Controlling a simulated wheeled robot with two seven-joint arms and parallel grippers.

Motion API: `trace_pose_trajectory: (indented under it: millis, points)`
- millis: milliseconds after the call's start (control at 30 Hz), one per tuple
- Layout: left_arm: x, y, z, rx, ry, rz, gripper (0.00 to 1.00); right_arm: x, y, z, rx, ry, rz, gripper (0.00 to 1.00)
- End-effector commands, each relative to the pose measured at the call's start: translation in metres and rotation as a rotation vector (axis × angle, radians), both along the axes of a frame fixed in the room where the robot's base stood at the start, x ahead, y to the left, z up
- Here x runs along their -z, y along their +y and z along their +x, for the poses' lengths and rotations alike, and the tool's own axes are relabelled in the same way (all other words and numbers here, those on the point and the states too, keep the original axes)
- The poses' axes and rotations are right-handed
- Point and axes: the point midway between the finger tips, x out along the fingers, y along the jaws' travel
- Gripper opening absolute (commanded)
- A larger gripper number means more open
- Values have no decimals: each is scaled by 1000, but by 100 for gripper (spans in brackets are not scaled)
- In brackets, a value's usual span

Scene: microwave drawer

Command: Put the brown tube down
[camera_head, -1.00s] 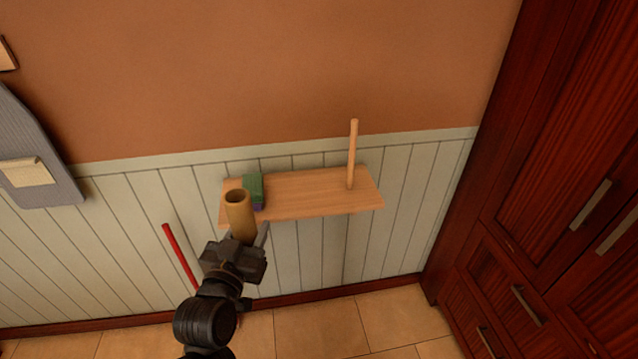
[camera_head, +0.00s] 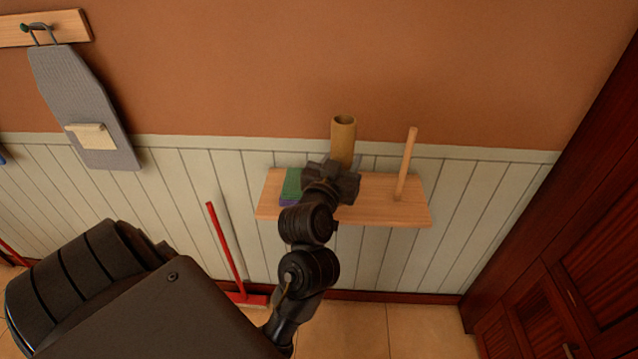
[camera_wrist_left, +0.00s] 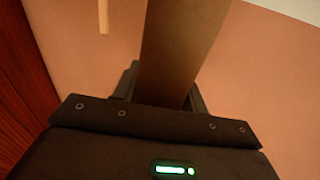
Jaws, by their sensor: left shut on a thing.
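The brown tube (camera_head: 343,141) is a hollow cylinder, upright in the head view, with its open top showing. My left gripper (camera_head: 340,172) is shut on its lower part, in front of the wooden shelf (camera_head: 378,210). The tube also fills the middle of the left wrist view (camera_wrist_left: 178,50), between the fingers of the left gripper (camera_wrist_left: 160,90). The tube's lower end is hidden behind the gripper, so I cannot tell whether it touches the shelf. My right gripper is not in view.
A thin wooden rod (camera_head: 407,165) stands upright on the shelf's right part. A green and purple block (camera_head: 291,187) lies at its left. An ironing board (camera_head: 85,110) hangs on the wall, and a red broom (camera_head: 228,250) stands below left. Dark cabinets (camera_head: 570,260) are at right.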

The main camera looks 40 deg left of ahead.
Motion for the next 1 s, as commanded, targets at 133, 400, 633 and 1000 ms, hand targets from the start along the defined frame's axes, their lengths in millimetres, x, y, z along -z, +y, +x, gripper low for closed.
trace_pose_trajectory:
  millis: [133,400,633,1000]
  points:
    - [-12,24,0,-63,6,-19,22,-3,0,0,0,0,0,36]
    - [-3,39,7,-72,13,-13,22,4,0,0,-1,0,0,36]
    - [17,80,35,-74,18,-6,22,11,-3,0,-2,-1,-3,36]
    - [72,132,73,-72,16,-18,22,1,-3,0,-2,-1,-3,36]
